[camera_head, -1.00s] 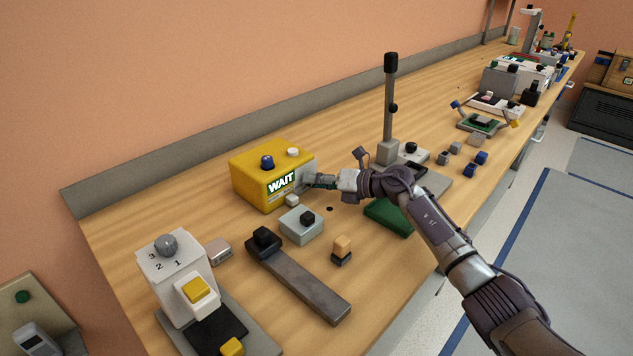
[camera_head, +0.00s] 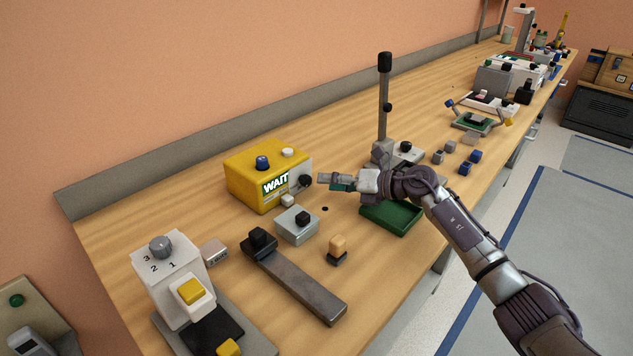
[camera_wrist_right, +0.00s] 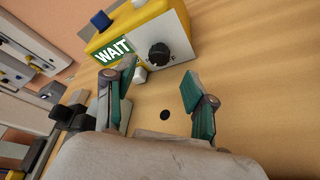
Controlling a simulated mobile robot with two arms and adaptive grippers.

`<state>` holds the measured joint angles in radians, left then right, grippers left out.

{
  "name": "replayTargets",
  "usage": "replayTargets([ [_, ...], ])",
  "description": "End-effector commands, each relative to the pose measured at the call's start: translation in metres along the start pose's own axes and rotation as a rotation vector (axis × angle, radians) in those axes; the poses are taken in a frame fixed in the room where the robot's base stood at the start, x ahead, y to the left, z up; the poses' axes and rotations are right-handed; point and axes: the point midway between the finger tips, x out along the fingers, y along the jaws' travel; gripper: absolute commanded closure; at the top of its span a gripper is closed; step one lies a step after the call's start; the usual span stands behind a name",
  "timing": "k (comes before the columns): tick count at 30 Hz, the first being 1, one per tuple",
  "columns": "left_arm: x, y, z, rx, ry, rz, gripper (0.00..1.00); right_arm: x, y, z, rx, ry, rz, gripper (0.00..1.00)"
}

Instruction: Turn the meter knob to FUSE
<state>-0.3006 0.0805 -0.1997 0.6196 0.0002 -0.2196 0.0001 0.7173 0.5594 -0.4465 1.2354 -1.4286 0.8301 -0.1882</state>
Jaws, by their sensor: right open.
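The yellow meter (camera_head: 262,172) stands on the bench with a green display reading WAIT; it also shows in the right wrist view (camera_wrist_right: 115,20). Its black knob (camera_head: 306,181) sits on the light grey side panel, and the right wrist view shows the knob (camera_wrist_right: 159,55) with small lettering under it, too small to read. My right gripper (camera_head: 326,181) is just to the right of the knob, apart from it. In the right wrist view its two green-padded fingers (camera_wrist_right: 160,88) are spread, with nothing between them. My left gripper is not in view.
A grey box with a black knob (camera_head: 298,225) and a long dark bar (camera_head: 295,280) lie in front of the meter. A green tray (camera_head: 392,216) and a post stand (camera_head: 383,110) are near my right arm. A white dial unit (camera_head: 172,270) stands at lower left.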

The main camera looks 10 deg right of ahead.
Motion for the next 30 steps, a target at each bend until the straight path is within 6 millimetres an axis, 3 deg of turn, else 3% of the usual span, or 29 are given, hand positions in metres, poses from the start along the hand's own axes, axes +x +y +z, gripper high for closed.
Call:
replayTargets([
  [3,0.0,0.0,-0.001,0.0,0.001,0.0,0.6,-0.027,-0.002,-0.001,-0.001,0.001,-0.004,0.45],
  [10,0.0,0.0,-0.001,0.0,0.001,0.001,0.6,-0.058,-0.001,-0.001,0.0,0.0,-0.002,0.45],
  [30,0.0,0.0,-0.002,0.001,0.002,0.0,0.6,-0.063,-0.001,0.0,0.001,0.0,-0.001,0.45],
])
